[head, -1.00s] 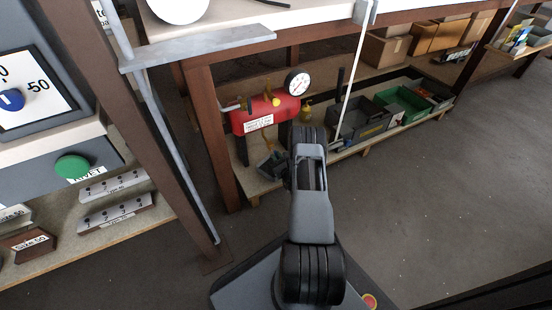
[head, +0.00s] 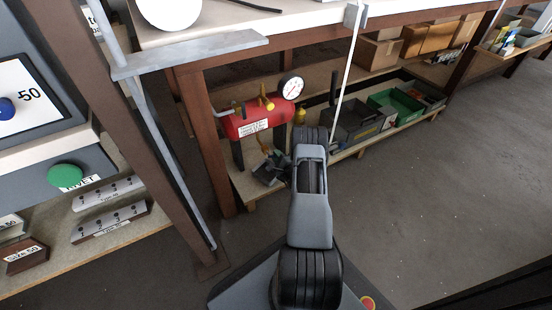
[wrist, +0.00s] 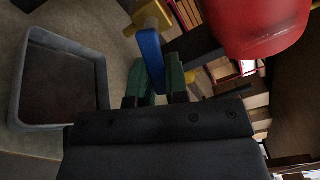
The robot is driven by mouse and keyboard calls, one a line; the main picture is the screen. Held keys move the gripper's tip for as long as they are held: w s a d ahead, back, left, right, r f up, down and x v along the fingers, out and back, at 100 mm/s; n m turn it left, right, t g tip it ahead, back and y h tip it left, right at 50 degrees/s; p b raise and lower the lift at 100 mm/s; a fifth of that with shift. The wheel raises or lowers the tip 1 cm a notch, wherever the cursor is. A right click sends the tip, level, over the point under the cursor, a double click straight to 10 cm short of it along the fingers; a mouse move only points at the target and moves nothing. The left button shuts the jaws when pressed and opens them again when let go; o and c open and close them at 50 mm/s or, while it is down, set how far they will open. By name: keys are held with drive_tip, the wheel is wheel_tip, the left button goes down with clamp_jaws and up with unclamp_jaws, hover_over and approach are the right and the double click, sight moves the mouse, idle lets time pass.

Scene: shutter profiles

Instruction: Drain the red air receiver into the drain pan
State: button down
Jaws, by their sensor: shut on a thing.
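The red air receiver (head: 258,119) lies on the low shelf under the bench, with a white label, a brass fitting (head: 267,102) and a round gauge (head: 291,88). Its red body also shows at the upper right of the wrist view (wrist: 262,25). In the wrist view, my gripper (wrist: 156,82) has its green fingertips shut on a blue lever (wrist: 152,55), beside a brass valve part (wrist: 148,17). The grey drain pan (wrist: 60,80) sits left of my fingers; its inside looks dark brown and I cannot tell if it holds liquid. My arm partly hides this area in the head view.
A wooden bench post (head: 205,140) stands left of the receiver. Grey and green bins (head: 397,103) sit right of it on the shelf, with cardboard boxes (head: 380,50) behind. A white rod (head: 350,75) slants down in front. Open floor (head: 440,190) lies to the right.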

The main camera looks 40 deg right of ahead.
drive_tip(key=shift+d+r+n, duration=0.1)
drive_tip(key=shift+r+n, duration=0.2)
drive_tip(key=shift+n, duration=0.7)
drive_tip(key=shift+r+n, duration=0.25)
drive_tip(key=shift+n, duration=0.75)
drive_tip(key=c, duration=1.1)
unclamp_jaws()
drive_tip(key=shift+r, duration=0.1)
drive_tip(key=shift+s, duration=0.1)
drive_tip(key=shift+s+a+p, duration=0.3)
drive_tip(key=shift+s+p, duration=0.5)
drive_tip(key=shift+s, duration=1.45)
drive_tip(key=shift+s+a+p, duration=0.35)
drive_tip(key=shift+s+p, duration=0.5)
drive_tip(key=shift+s, duration=1.45)
drive_tip(key=shift+s+a+p, duration=0.3)
drive_tip(key=shift+s+p, duration=0.5)
drive_tip(key=shift+s, duration=1.45)
